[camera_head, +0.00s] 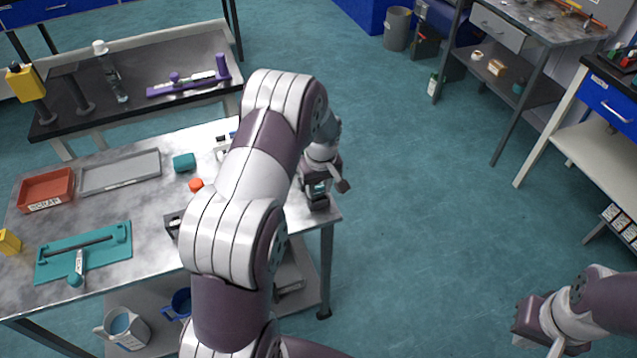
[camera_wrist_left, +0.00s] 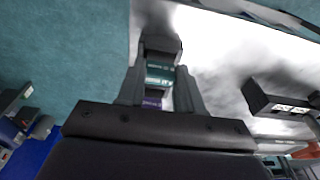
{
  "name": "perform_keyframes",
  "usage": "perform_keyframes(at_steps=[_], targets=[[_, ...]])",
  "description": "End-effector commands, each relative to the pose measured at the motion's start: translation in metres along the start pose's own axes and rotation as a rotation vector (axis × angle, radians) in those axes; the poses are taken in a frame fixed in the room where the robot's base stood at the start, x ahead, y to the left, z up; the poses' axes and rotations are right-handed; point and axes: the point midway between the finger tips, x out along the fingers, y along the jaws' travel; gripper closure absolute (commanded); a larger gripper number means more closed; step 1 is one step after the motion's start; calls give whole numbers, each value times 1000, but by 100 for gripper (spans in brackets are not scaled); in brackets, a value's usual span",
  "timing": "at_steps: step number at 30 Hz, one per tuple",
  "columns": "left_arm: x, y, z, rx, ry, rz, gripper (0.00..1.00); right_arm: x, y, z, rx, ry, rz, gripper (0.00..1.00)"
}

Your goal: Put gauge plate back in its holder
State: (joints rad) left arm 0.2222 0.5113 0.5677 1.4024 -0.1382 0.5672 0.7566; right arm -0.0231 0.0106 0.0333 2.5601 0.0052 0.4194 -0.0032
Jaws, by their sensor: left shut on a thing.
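My left gripper (camera_head: 318,196) is at the right end of the grey metal table, close to its edge. It is shut on a small teal piece with light markings, which I take for the gauge plate (camera_wrist_left: 159,73). In the left wrist view the piece sits between the two grey fingers (camera_wrist_left: 160,90), with a purple patch nearer the palm and a dark block beyond. A dark box with white labels (camera_wrist_left: 270,101) stands on the table in that view; I cannot tell whether it is the holder. My right gripper (camera_head: 527,322) is at the lower right over the floor, its jaws unclear.
On the table are a red-orange tray (camera_head: 46,190), a grey tray (camera_head: 120,172), a teal fixture (camera_head: 100,260), a teal block (camera_head: 184,162) and an orange-red piece (camera_head: 196,185). My left arm hides the table's middle. Open floor lies right of the table.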

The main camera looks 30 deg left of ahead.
Motion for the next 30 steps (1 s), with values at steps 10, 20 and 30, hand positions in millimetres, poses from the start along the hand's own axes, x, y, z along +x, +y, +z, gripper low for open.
perform_keyframes(at_steps=[10,20,30], targets=[[2,1,0,0,3,2,52,2,0,0,0,0,0,100],[0,1,-1,1,3,2,39,1,0,0,0,0,0,100],[-73,2,-1,1,7,5,39,4,0,0,0,0,0,100]])
